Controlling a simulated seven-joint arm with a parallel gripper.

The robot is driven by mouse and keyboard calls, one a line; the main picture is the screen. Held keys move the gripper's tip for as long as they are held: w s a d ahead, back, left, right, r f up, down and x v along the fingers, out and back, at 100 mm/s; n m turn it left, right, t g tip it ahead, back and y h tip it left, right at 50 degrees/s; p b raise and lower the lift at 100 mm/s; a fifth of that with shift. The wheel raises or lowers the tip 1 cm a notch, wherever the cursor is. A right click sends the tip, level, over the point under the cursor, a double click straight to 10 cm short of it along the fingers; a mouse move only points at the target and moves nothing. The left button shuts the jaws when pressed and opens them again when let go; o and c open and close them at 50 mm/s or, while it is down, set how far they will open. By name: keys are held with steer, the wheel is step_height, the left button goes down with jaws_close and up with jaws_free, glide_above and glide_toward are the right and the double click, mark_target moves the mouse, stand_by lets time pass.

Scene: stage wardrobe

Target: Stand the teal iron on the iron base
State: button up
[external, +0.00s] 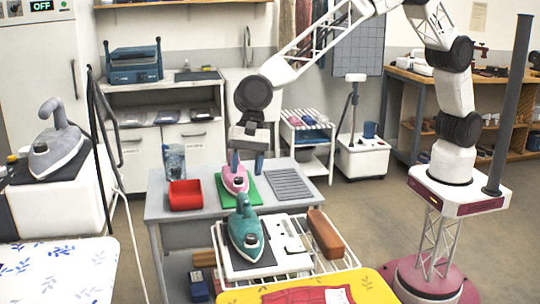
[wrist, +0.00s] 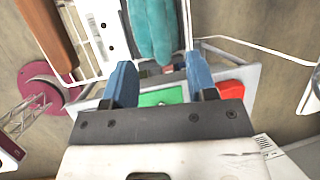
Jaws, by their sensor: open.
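The teal iron (external: 245,228) rests on a dark pad on a white slab-like base (external: 290,236), which sits on a white wire rack. The iron's handle is up, with its pointed end toward the camera. In the wrist view, part of the teal iron (wrist: 152,28) shows at the top, beyond and between my fingers, next to the white base (wrist: 98,22). My gripper (external: 247,163) is open and empty, with blue fingers pointing down, above the grey table behind the teal iron. It also shows in the wrist view (wrist: 160,72). Whether the iron is fully seated is unclear.
A pink iron (external: 234,179) on a green mat (external: 250,190) is close below my gripper. A red tray (external: 186,195) is to its left; a grey ribbed mat (external: 289,184) to its right. A brown block (external: 325,234) lies right of the base. A grey iron (external: 57,147) stands at far left.

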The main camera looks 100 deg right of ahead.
steer(key=shift+v, duration=1.15)
steer(key=s+d+r+n+h, duration=0.1)
steer(key=s+d+r+n, duration=0.2)
steer(key=s+d+r, duration=0.5)
steer(key=s+d+r+n, duration=0.3)
steer(key=s+d, duration=0.2)
steer(key=s, duration=0.5)
steer(key=s+d+r+n+h, duration=0.1)
steer(key=s+d+r+n, duration=0.1)
steer(key=s+d+r, duration=0.6)
steer(key=s+d+f+n+h, duration=0.1)
steer(key=s+d+f+n, duration=0.1)
steer(key=s, duration=1)
steer(key=s+d+f+n+h, duration=0.1)
steer(key=s+d+n, duration=0.3)
steer(key=s, duration=0.9)
steer(key=s+d+f+n, duration=0.3)
steer(key=s+d, duration=0.3)
steer(key=s, duration=0.7)
steer(key=shift+n+h, duration=0.3)
steer(key=shift+h, duration=0.1)
